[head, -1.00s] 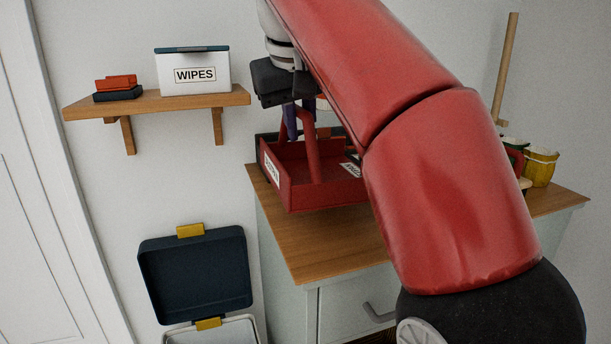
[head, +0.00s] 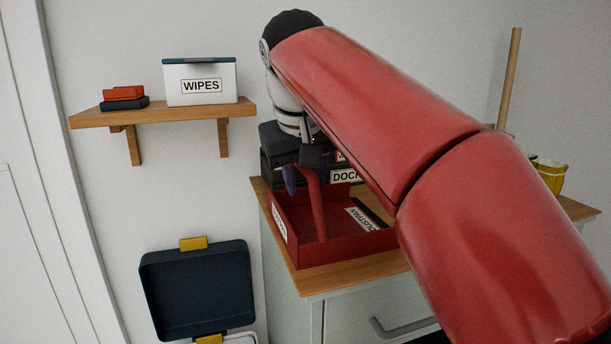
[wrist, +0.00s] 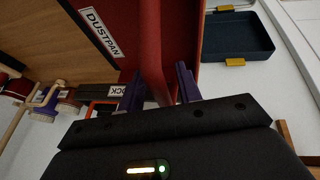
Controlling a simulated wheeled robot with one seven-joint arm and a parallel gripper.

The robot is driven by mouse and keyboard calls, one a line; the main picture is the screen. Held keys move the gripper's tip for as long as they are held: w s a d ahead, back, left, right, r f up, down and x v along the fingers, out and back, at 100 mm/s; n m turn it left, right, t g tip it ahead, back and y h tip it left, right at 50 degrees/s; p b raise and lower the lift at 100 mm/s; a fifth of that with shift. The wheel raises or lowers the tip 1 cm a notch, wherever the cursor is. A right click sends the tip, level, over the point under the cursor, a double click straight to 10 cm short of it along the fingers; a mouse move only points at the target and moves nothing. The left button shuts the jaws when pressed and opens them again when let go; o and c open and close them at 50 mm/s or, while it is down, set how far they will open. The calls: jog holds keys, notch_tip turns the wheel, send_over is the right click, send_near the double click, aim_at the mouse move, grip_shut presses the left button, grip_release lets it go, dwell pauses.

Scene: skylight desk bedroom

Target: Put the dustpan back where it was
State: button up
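The dustpan (head: 335,247) is a red, tray-like pan with a "DUSTPAN" label and an upright red handle. In the head view it is over the left front of the wooden desktop; I cannot tell whether it touches it. My gripper (head: 302,180) has its purple fingers on either side of the handle, shut on it. The wrist view shows the handle between the fingertips (wrist: 160,92) and the pan's red face (wrist: 186,30). A dark holder with a label starting "DOC" (head: 345,177) stands behind the pan, partly hidden by my arm.
The desktop (head: 340,278) has a drawer below. A wall shelf (head: 160,117) at left holds a white wipes box (head: 202,93) and red and black items (head: 124,98). An open dark case (head: 197,290) is at lower left. A yellow pot (head: 550,176) stands at right.

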jog(key=shift+f+b, duration=0.4)
jog(key=shift+b, duration=0.25)
jog(key=w+p+v, duration=0.1)
jog(key=p+v, duration=0.2)
jog(key=v, duration=0.5)
jog(key=shift+r, duration=0.4)
jog(key=shift+a, duration=0.15)
